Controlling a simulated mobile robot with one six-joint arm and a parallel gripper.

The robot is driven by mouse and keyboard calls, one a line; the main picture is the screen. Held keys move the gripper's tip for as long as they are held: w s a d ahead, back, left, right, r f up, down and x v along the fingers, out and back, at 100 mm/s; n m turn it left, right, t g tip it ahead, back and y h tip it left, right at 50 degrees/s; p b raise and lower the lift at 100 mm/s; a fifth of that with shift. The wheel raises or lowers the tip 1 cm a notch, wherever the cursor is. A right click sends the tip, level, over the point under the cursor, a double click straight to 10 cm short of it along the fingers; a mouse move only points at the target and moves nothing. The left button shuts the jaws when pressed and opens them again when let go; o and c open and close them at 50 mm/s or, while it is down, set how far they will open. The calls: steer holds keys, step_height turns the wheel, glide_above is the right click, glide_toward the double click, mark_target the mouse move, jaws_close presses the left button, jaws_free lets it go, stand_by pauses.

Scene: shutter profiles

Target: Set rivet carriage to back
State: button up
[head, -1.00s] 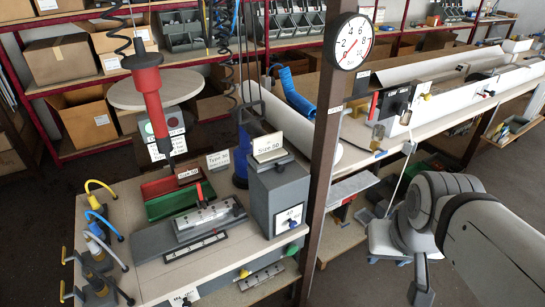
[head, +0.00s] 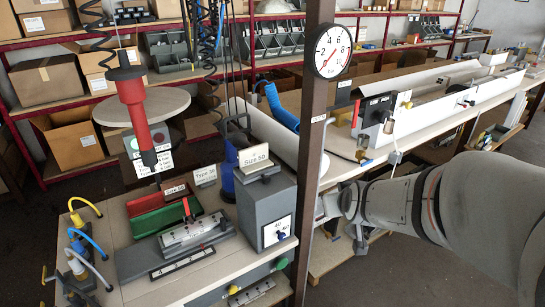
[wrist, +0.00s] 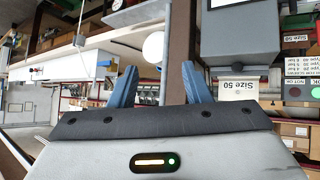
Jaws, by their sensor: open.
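What looks like the rivet carriage is a metal block (head: 190,235) with a small upright red lever (head: 186,208). It sits on a dark grey base on the left bench, behind a labelled black strip (head: 182,262). It does not clearly show in the wrist view. My gripper is open and empty in the wrist view (wrist: 158,84), its two blue fingers spread apart. In the head view my arm reaches in from the right, its end beside the post, right of the grey Size 50 box and well apart from the carriage. The fingertips are hard to make out there.
The brown post (head: 312,150) with a dial gauge (head: 332,50) and the grey box (head: 267,208) stand between my arm and the carriage. A red hanging tool (head: 136,115) is above the bench. Red and green bins (head: 165,212) lie behind the carriage. Hoses are at left.

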steer(key=w+a+f+n+t+y+b, duration=0.25)
steer(key=w+a+f+y, duration=0.2)
steer(key=w+a, duration=0.3)
steer(key=n+t+y, duration=0.2)
steer(key=t+y, duration=0.1)
steer(key=y, duration=0.3)
glide_toward(268, 180)
steer(key=x, duration=0.2)
steer(key=shift+g+h, duration=0.25)
steer(key=p+x, duration=0.1)
steer(key=x, duration=0.6)
steer(key=shift+r+p, duration=0.25)
steer(key=shift+p, duration=0.1)
steer(key=shift+s, duration=0.1)
steer(key=shift+c, duration=0.3)
jaws_close()
